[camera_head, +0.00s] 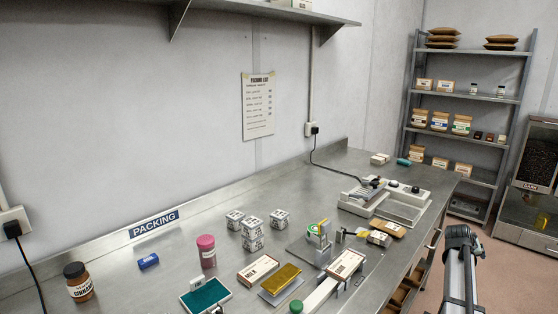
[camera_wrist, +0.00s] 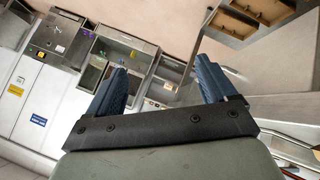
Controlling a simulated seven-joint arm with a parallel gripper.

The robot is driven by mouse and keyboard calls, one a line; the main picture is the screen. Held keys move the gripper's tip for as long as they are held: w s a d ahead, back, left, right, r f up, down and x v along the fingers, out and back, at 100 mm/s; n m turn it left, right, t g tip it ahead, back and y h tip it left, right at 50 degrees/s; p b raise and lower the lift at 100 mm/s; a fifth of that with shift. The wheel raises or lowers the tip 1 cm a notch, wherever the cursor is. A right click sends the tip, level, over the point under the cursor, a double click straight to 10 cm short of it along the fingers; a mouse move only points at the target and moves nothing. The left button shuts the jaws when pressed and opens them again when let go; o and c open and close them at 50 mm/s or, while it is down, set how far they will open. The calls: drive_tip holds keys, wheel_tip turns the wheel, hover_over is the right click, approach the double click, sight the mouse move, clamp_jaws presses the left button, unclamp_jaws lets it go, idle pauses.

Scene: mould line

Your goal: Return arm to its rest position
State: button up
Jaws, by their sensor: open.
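My gripper (camera_wrist: 166,82) shows in the wrist view as two blue fingers set wide apart on a dark crossbar. It is open, and nothing is between the fingers. Past the fingers are open air, metal room equipment and the pale floor. In the head view my arm (camera_head: 460,270) stands upright at the lower right, off the right side of the steel bench (camera_head: 130,270). Its dark upper end is clear of the bench's objects. The fingers cannot be made out clearly in that view.
The bench holds a pink-lidded jar (camera_head: 206,252), a cinnamon jar (camera_head: 78,283), several patterned cubes (camera_head: 252,236), a gold block (camera_head: 281,279) and a grey machine (camera_head: 400,202). A shelf rack (camera_head: 470,96) and a glass-fronted cabinet (camera_head: 535,165) stand right. Floor beside the bench is open.

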drive_tip(key=s+a+f+n+g+y, duration=0.15)
drive_tip(key=s+a+f, duration=0.35)
drive_tip(key=a+f, duration=0.6)
drive_tip(key=s+a+f+g+y, duration=0.15)
drive_tip(key=s+a+f, duration=0.45)
drive_tip(key=f, duration=0.9)
drive_tip(key=s+a+f+g+y, duration=0.15)
drive_tip(key=s+a+f, duration=0.25)
drive_tip(key=a+f, duration=0.75)
drive_tip(key=s+a+f+y, duration=0.2)
drive_tip(key=s+a+f, duration=0.5)
drive_tip(key=s+f, duration=0.2)
drive_tip(key=s+a+f+n+g, duration=0.1)
drive_tip(key=s+a+g, duration=0.2)
drive_tip(key=s+a, duration=0.4)
drive_tip(key=s+a+n+g+y, duration=0.1)
drive_tip(key=s+a+g, duration=0.2)
drive_tip(key=s+a, duration=0.4)
drive_tip(key=s, duration=0.8)
drive_tip(key=shift+a+f, duration=0.25)
drive_tip(key=shift+f, duration=0.1)
drive_tip(key=shift+g, duration=0.25)
